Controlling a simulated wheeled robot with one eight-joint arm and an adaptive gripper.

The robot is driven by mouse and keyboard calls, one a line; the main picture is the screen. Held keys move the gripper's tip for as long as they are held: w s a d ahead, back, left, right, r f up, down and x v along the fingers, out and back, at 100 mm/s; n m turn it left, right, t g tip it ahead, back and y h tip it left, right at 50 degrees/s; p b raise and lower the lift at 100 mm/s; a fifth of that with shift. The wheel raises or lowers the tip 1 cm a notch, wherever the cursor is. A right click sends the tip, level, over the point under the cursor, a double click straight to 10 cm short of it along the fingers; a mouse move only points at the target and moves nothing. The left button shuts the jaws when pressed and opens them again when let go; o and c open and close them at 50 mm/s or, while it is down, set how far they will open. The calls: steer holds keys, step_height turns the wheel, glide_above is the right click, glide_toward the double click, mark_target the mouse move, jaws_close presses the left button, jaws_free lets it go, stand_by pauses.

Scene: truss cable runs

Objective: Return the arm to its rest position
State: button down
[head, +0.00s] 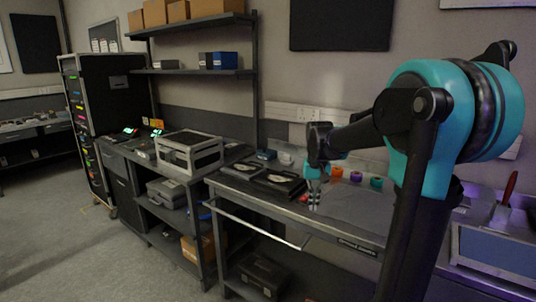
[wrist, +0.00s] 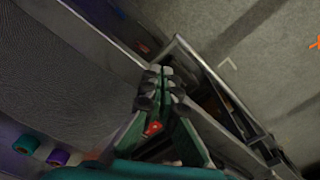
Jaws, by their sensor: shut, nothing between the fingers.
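My arm reaches in from the right of the head view, and its teal and black links cover part of the workbench and wall. My gripper (head: 314,204) points down in front of or above the workbench (head: 355,208), near its front edge. It also shows in the wrist view (wrist: 161,78), with its fingertips together and nothing between them. A small red thing (wrist: 153,128) shows between the finger linkages there; I cannot tell whether it is on the bench or nearer.
Dark flat cases (head: 278,184) lie left of my gripper. Coloured tape rolls (head: 355,176) stand behind it. A grey metal case (head: 189,152) sits on the left bench. A rail (head: 262,228) runs along the bench front. Floor (head: 60,240) is clear at left.

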steer(key=s+d+f+t, duration=0.1)
steer(key=s+f+t, duration=0.1)
steer(key=s+f, duration=0.6)
steer(key=s+d+f+n+t, duration=0.1)
steer(key=s+d+f, duration=0.1)
steer(key=s+f, duration=0.5)
steer(key=s, duration=0.5)
steer(key=shift+d+f+t, duration=0.3)
steer(key=shift+f+t, duration=0.05)
steer(key=shift+t, duration=0.05)
steer(key=shift+s, duration=0.1)
